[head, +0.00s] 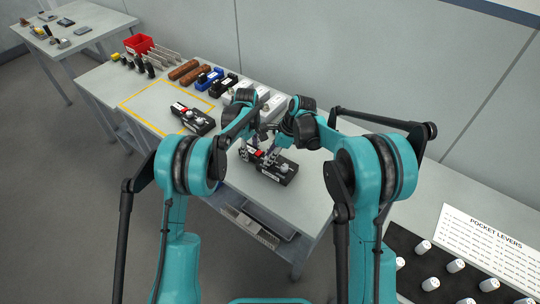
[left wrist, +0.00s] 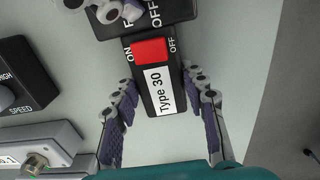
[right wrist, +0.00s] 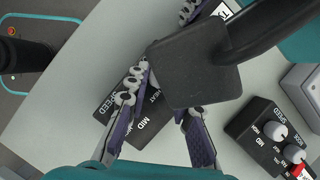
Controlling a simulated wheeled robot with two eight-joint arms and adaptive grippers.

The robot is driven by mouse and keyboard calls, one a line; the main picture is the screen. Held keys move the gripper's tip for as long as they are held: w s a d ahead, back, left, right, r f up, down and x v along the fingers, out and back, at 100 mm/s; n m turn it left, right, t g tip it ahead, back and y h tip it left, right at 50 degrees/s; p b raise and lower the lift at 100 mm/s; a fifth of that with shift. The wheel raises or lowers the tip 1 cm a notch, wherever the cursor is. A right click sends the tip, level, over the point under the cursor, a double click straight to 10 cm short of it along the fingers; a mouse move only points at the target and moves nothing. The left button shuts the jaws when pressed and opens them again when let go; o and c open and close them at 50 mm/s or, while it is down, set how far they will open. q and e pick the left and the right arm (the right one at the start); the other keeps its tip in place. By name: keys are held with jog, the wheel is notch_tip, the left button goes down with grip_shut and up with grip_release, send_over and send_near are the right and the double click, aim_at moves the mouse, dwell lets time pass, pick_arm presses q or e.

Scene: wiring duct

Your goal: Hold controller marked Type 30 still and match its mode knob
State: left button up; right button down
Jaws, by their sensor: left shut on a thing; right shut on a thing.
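The black controller marked Type 30 (left wrist: 160,95) lies on the bench, with a red ON/OFF switch (left wrist: 150,51) and a white label. In the head view the controller (head: 283,171) is partly covered by my grippers. My left gripper (left wrist: 160,105) is shut across the label end, one finger on each side. My right gripper (left wrist: 120,10) is over the other part of the controller, shut at the knob area. The mode knob itself is hidden by its fingers. In the right wrist view, MID, HEAT and SPEED lettering shows beside the fingers, and a dark square part blocks the fingertips.
A red bin (head: 139,43), tools and small boxes line the back. The bench's front edge is close to the Type 30 controller.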

jog(key=shift+m, duration=0.3)
jog(key=c, duration=1.3)
grip_release()
jog(key=v, duration=1.2)
jog(key=shift+s, duration=0.1)
